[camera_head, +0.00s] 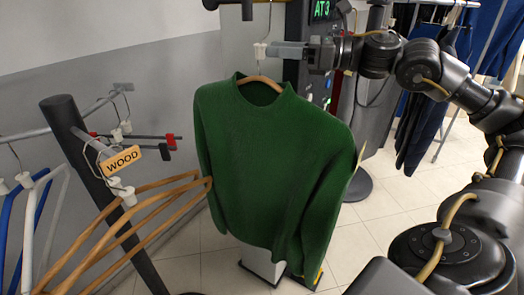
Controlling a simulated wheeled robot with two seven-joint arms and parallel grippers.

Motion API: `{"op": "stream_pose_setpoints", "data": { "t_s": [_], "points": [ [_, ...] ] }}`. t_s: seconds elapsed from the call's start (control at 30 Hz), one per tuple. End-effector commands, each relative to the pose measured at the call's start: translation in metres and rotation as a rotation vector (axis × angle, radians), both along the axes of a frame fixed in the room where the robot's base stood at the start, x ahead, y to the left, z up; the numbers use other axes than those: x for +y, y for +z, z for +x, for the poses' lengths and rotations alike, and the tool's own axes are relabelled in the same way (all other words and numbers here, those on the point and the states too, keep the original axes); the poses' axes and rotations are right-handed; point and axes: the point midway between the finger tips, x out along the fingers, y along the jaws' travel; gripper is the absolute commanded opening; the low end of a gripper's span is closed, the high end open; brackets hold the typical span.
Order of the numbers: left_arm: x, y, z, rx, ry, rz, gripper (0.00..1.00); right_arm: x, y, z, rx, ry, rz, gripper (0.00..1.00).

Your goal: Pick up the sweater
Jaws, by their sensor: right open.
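A green long-sleeved sweater (268,165) hangs upright on a wooden hanger (260,80) in the middle of the head view. The hanger's white neck block (260,50) shows above the collar, and its hook rises toward a black rail (240,3) at the top edge. My right gripper (276,50) reaches in from the right, with its pale fingers at or just beside the white block. It is open; whether a finger touches the block cannot be told. My left gripper is out of view.
A rack on the left holds several wooden hangers (150,208) beside a "WOOD" tag (122,158). They come close to the sweater's left sleeve. Dark trousers (425,130) hang at the back right. A dark machine with a green display (321,9) stands behind.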

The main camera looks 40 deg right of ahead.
Motion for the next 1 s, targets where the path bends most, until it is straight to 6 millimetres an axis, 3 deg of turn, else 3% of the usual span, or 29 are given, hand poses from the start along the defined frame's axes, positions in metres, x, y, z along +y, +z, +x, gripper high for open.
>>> {"op": "stream_pose_setpoints", "data": {
  "t_s": [0.03, 0.2, 0.6, 0.9, 1.0],
  "points": [
    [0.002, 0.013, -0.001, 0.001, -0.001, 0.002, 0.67, 0.005, 0.008, 0.006, 0.002, 0.006, 0.003, 0.41],
    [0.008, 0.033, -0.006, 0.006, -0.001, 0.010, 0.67, 0.017, 0.009, 0.025, 0.000, 0.006, 0.004, 0.41],
    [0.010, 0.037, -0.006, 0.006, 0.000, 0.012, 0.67, 0.025, 0.003, 0.037, 0.001, 0.001, 0.001, 0.41],
    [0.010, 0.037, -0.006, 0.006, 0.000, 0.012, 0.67, 0.025, 0.003, 0.037, 0.001, 0.001, 0.001, 0.01],
    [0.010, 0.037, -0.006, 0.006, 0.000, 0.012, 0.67, 0.025, 0.003, 0.037, 0.001, 0.001, 0.001, 0.00]
  ]
}}
